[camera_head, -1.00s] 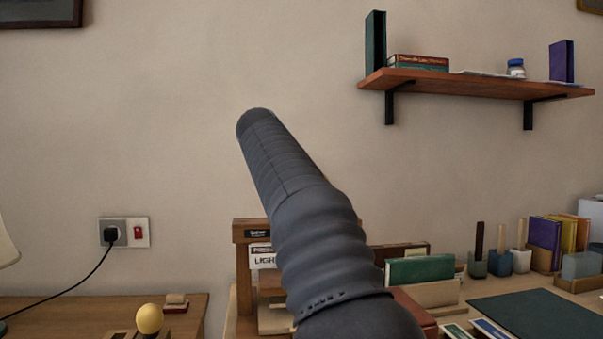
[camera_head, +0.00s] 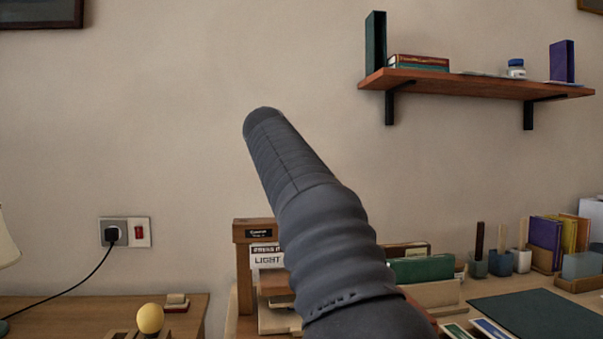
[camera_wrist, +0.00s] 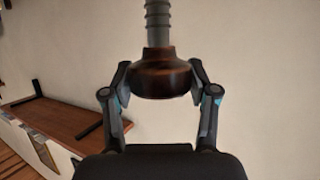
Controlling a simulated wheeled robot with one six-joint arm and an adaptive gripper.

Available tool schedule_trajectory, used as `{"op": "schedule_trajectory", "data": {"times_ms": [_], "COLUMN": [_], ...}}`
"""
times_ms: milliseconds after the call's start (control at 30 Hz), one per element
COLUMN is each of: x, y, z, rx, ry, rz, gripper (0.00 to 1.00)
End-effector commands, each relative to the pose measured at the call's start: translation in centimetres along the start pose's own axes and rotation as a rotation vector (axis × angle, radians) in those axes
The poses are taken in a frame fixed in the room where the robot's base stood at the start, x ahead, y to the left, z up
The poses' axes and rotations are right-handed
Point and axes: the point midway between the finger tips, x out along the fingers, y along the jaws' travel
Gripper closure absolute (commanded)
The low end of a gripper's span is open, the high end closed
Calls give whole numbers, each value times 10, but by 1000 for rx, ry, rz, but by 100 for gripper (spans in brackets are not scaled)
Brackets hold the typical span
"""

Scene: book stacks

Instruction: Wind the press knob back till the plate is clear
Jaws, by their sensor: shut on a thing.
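The press knob (camera_wrist: 155,75) is a dark reddish-brown turned knob in the wrist view. It sits on a grey threaded screw (camera_wrist: 159,22) that runs out of the top of the picture. My gripper (camera_wrist: 158,82) is shut on the knob, with one finger on each side of it. My arm hides much of the press there, including the knob and my gripper. I cannot make out the plate.
A wall shelf (camera_head: 470,84) with books and a jar is at upper right. A green mat (camera_head: 540,314), upright books and small holders cover the right desk. A yellow ball-shaped thing (camera_head: 150,318) stands at lower left near a socket (camera_head: 124,232).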

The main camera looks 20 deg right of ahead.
Motion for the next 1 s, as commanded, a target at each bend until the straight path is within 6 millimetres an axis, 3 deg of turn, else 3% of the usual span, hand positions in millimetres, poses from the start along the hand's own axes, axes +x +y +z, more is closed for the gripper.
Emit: {"op": "schedule_trajectory", "data": {"times_ms": [1000], "x": [5], "y": [3], "z": [4], "rx": [-257], "ry": [-13], "rz": [-624], "gripper": [76]}}
